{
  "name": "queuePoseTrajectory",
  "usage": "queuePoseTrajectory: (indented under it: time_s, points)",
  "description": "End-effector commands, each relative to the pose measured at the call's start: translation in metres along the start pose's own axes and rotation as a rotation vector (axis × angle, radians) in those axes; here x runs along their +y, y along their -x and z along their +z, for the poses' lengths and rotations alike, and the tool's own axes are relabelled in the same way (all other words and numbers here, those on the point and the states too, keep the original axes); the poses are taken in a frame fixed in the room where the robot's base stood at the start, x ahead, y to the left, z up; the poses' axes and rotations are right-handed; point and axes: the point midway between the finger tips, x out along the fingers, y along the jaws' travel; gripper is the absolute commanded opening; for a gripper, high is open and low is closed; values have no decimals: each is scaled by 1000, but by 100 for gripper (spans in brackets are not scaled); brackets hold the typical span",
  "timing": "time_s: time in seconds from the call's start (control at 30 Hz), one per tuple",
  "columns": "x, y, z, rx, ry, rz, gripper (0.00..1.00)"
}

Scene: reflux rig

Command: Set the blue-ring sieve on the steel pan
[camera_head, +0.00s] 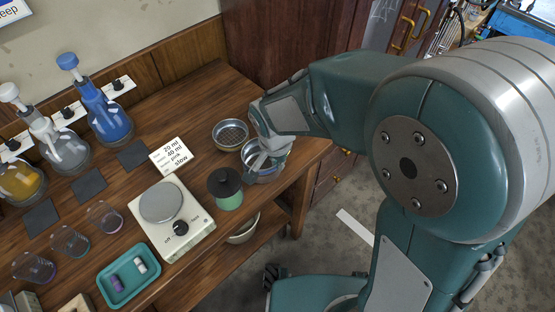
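A round metal vessel (266,179) with a bluish band stands near the right edge of the wooden table. It looks like the blue-ring sieve, perhaps with the steel pan under it, but I cannot tell them apart here. My gripper (262,160) is directly over this vessel, with its fingers at the rim. The hand hides much of the vessel's top, and I cannot tell whether the fingers are closed on it. A second round metal sieve (230,134) with a mesh bottom sits just behind and to the left, beside my gripper.
A dark-lidded green jar (226,188) stands close left of the vessel. A scale (172,217), a note card (170,154) and a teal tray (129,275) lie farther left. Several bottles line the wall. A bowl (243,228) sits on the lower shelf.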

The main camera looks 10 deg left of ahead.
Motion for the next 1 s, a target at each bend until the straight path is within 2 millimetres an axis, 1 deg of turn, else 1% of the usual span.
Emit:
queuePoseTrajectory:
  time_s: [0.13, 0.17, 0.2, 0.23, 0.27, 0.87, 0.93, 1.0]
  points:
    - [0, 0, 0, 0, 0, -1, 0]
    - [0, 0, 0, 0, 0, -1, 8]
    - [0, 0, 0, 0, 0, -1, 25]
    - [0, 0, 0, 0, 0, -1, 39]
    - [0, 0, 0, 0, 0, -1, 49]
    - [0, 0, 0, 0, 0, 0, 49]
    - [0, 2, 0, 1, 0, -1, 49]
    - [-1, 8, -1, 2, -1, -4, 49]
